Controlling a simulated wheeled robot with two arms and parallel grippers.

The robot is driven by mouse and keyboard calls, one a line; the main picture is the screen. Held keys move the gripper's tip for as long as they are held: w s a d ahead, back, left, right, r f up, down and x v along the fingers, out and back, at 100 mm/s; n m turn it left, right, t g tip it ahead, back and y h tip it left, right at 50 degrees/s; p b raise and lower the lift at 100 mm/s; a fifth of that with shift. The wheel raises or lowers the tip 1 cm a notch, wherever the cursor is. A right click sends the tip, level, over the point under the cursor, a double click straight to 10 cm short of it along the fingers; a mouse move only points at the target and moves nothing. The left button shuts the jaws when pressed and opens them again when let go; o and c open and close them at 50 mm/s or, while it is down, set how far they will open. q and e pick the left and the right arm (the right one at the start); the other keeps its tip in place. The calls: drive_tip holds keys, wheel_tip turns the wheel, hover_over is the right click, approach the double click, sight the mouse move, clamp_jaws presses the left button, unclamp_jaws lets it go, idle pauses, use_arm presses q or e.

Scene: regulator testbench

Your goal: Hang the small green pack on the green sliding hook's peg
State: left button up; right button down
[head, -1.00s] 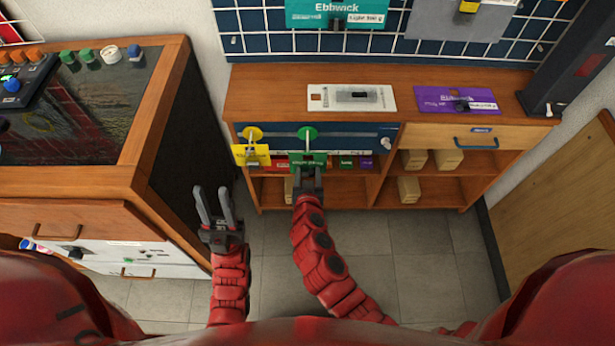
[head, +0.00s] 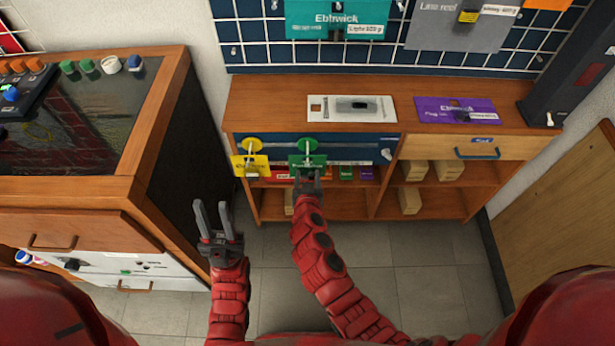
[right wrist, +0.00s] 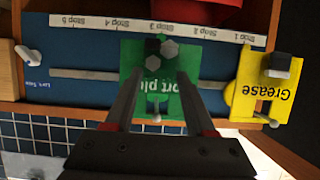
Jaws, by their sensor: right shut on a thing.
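The small green pack (head: 307,161) is a green card with dark hexagonal plugs, and it also shows in the right wrist view (right wrist: 132,58). My right gripper (head: 307,184) is shut on it from below and holds it against the front of the blue rail panel. The green sliding hook (head: 308,146) shows as a green disc just above the card. In the right wrist view, its pale peg (right wrist: 157,116) shows at the card's hook-side edge; I cannot tell whether it passes through the card's hole. My left gripper (head: 218,222) is open and empty beside the cabinet.
A yellow Grease pack (head: 250,165) hangs on the yellow hook (head: 249,145), close left of the green one. A white card (head: 350,109) and a purple pack (head: 456,110) lie on the cabinet top. Shelves with small boxes (head: 410,201) sit below.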

idle(0.3)
drive_tip(key=shift+c, duration=0.8)
unclamp_jaws()
